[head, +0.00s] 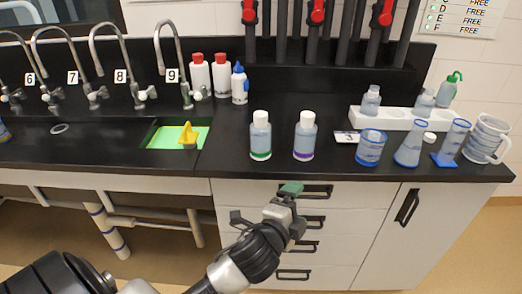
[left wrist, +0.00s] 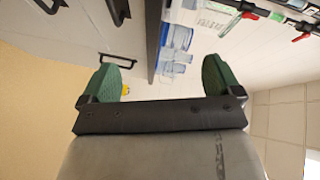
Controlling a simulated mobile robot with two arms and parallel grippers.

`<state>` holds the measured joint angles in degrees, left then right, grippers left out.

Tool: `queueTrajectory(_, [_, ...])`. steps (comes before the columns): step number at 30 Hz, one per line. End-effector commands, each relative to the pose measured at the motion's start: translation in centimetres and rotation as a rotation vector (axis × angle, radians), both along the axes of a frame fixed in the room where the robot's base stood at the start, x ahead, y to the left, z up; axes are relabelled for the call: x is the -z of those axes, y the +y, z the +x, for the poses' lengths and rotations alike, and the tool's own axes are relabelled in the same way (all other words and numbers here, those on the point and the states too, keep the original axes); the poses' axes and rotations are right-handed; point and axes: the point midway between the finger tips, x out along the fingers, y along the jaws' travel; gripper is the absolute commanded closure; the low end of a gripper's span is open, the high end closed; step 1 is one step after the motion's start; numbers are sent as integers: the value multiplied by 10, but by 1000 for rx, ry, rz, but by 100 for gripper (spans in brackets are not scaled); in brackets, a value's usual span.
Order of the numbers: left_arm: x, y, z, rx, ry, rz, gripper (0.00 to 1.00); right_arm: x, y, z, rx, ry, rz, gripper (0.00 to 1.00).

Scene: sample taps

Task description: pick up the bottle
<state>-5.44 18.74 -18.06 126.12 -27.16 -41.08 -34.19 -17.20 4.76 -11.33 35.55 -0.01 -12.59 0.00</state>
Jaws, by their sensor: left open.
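Two clear bottles with white caps stand upright on the black counter: a green-banded bottle (head: 260,137) and, to its right, a purple-banded bottle (head: 305,137). The task does not say which bottle is meant. My left gripper (head: 290,190) is in front of the drawers, below the counter's front edge, apart from both bottles. In the left wrist view, its green fingers (left wrist: 162,80) are spread wide with nothing held between them. Bluish clear vessels (left wrist: 178,42) show beyond the fingers there, turned sideways. My right gripper is out of view.
White bottles with red caps (head: 200,75) and a blue-capped bottle (head: 239,83) stand behind. A beaker (head: 370,148), flask (head: 412,145), cylinder (head: 453,143) and jug (head: 486,139) stand at right. Left are taps and a sink with a yellow object (head: 188,134). Drawer handles (head: 312,222) protrude near my gripper.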

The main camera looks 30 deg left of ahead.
Motion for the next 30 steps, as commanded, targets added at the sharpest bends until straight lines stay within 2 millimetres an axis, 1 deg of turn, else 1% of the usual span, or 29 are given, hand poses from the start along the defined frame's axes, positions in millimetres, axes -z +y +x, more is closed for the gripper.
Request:
queueTrajectory(1, [-37,-11,16,73,-171,176,7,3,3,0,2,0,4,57])
queueTrajectory(2, [-58,-18,22,112,-269,289,7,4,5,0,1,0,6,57])
queueTrajectory(3, [-83,-30,28,162,-403,447,7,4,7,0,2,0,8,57])
queueTrajectory(5, [-117,-51,33,227,-608,704,7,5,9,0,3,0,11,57])
queueTrajectory(6, [-136,-65,33,266,-747,884,7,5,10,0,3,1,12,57])
queueTrajectory(7, [-146,-75,33,291,-847,1021,7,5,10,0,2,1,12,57])
queueTrajectory(8, [-155,-85,32,315,-947,1161,7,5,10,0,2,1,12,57])
queueTrajectory(9, [-163,-97,31,344,-1076,1346,7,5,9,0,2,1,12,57])
queueTrajectory(11, [-167,-111,31,386,-1261,1626,7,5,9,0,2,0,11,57])
queueTrajectory(12, [-165,-116,32,416,-1379,1813,7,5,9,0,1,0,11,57])
queueTrajectory(14, [-159,-117,36,468,-1547,2090,7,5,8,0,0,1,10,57])
queueTrajectory(15, [-153,-113,42,510,-1651,2274,7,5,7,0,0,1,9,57])
queueTrajectory(16, [-148,-106,46,551,-1726,2408,7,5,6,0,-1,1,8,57])
queueTrajectory(17, [-144,-98,52,-586,1766,-2499,7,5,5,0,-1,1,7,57])
queueTrajectory(18, [-139,-82,61,-583,1628,-2346,7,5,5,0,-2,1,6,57])
queueTrajectory(20, [-134,-50,75,-601,1433,-2118,7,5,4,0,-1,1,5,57])
queueTrajectory(21, [-134,-24,83,-627,1315,-1974,7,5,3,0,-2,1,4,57])
queueTrajectory(23, [-139,18,93,-680,1161,-1772,7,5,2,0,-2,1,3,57])
queueTrajectory(24, [-144,46,97,-722,1075,-1653,7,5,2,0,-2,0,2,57])
queueTrajectory(26, [-155,85,100,-790,972,-1500,7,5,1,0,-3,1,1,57])
queueTrajectory(27, [-163,108,99,-834,918,-1418,7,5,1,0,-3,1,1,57])
queueTrajectory(30, [-180,150,94,-924,837,-1270,7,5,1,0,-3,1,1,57])
